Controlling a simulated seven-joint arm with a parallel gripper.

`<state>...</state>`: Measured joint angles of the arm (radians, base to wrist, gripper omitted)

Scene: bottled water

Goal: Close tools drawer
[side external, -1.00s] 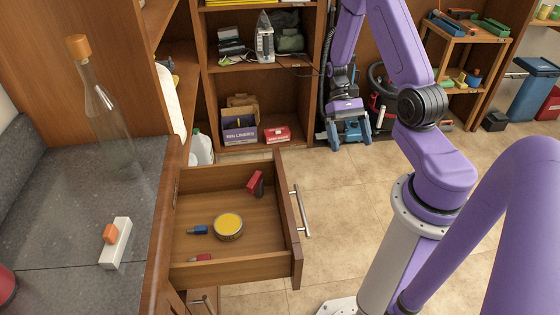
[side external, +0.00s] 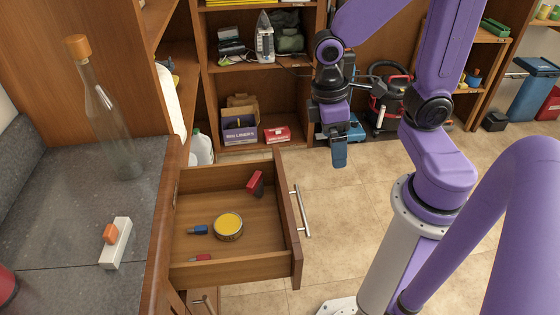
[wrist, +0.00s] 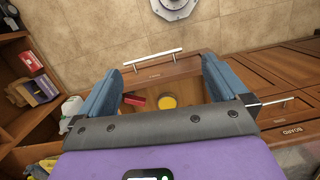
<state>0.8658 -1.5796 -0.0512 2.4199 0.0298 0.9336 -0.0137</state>
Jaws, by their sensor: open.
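The tools drawer (side external: 188,268) stands pulled out from the cabinet under the grey counter. Its front panel carries a metal bar handle (side external: 302,211). Inside lie a yellow round tin (side external: 228,226), a red item (side external: 255,183), a blue-tipped item (side external: 198,230) and a small red item near the front side. My gripper (side external: 339,155) hangs in the air to the right of and beyond the drawer, apart from it. In the wrist view my gripper (wrist: 160,85) shows two blue fingers spread apart, with the drawer handle (wrist: 152,59) and the tin (wrist: 167,102) visible between and beyond them.
The counter (side external: 70,210) holds a glass bottle (side external: 108,120) and a white block with an orange piece (side external: 115,243). Shelves with boxes (side external: 240,125) stand behind. A blue-and-red vacuum (side external: 388,100) stands at the back.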

